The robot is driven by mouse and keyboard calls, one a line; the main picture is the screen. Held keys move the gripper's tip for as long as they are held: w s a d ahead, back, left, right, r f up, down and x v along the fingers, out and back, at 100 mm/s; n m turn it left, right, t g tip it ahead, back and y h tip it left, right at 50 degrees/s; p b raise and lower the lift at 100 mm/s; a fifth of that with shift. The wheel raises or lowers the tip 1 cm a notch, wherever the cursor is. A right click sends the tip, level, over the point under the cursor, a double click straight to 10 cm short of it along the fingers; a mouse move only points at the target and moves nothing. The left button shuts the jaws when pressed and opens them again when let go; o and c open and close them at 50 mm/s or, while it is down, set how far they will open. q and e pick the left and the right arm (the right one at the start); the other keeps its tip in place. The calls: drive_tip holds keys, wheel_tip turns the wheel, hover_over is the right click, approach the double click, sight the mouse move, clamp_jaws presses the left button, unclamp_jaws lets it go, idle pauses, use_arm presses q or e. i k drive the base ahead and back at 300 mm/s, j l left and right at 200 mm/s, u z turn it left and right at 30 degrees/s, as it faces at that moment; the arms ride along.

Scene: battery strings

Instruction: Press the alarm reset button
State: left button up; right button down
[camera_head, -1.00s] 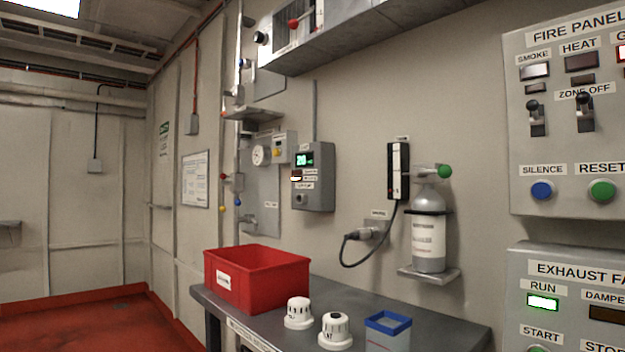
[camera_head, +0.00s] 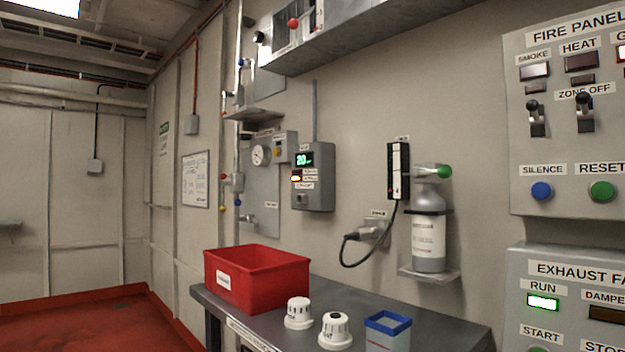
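The fire panel (camera_head: 560,130) is a grey box on the wall at the right edge of the head view, cut off by the frame. Its round green button (camera_head: 602,191) sits under the label RESET. A round blue button (camera_head: 542,191) labelled SILENCE is to its left. Above them are lamp windows labelled SMOKE and HEAT, and two black toggle switches (camera_head: 536,118) by the ZONE OFF label. Neither of my grippers shows in the view.
Below hangs an exhaust fan panel (camera_head: 520,298) with a lit RUN lamp. A grey bench (camera_head: 440,332) carries a red bin (camera_head: 280,285), two white detectors (camera_head: 299,314) and a blue-rimmed container (camera_head: 388,335). A gas cylinder (camera_head: 429,240) stands on a wall bracket. Red floor at left is clear.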

sight(603, 190)
drive_tip(key=z, duration=1.5)
